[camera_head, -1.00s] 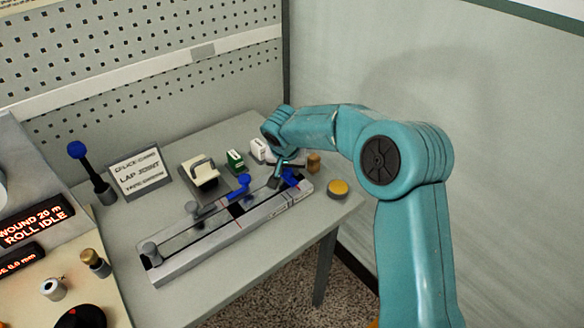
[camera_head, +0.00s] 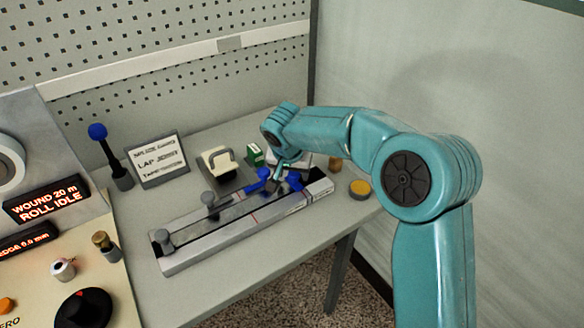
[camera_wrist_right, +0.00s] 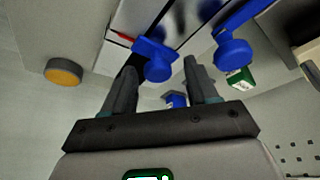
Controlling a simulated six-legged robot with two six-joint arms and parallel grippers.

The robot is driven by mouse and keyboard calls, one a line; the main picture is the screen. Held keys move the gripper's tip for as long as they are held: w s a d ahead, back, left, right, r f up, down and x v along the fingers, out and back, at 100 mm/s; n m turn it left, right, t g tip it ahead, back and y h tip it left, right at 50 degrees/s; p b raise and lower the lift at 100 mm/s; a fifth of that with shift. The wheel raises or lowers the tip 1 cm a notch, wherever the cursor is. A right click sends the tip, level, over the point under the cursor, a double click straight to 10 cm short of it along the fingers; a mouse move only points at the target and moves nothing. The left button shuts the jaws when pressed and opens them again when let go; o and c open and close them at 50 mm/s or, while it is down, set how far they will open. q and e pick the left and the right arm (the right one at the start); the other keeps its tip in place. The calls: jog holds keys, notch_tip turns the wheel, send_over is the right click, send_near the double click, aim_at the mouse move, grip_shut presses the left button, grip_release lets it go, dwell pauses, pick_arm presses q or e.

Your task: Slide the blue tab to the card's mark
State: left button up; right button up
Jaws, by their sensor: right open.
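A blue tab (camera_head: 294,181) with a round knob sits on the right part of the long grey splice rail (camera_head: 203,254). In the right wrist view the knob of the blue tab (camera_wrist_right: 158,67) shows beyond and between the fingertips; I cannot tell whether they touch it. My right gripper (camera_head: 282,178) is open, low over the rail just left of the tab. A second blue-knobbed lever (camera_head: 263,174) lies close to its left. The splice card (camera_head: 157,160) reads "LAP JOINT" and stands behind the rail. A red line (camera_head: 254,219) marks the rail's front. My left gripper is out of view.
A grey and cream block (camera_head: 218,164) and a green box (camera_head: 254,155) stand behind the rail. A yellow button (camera_head: 360,188) is right of it. A blue-topped lever (camera_head: 98,132) and a control panel (camera_head: 85,240) are at left. The table front is clear.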

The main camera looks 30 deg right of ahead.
jog(key=v, duration=1.6)
jog(key=shift+a, duration=0.25)
jog(key=shift+r, duration=0.2)
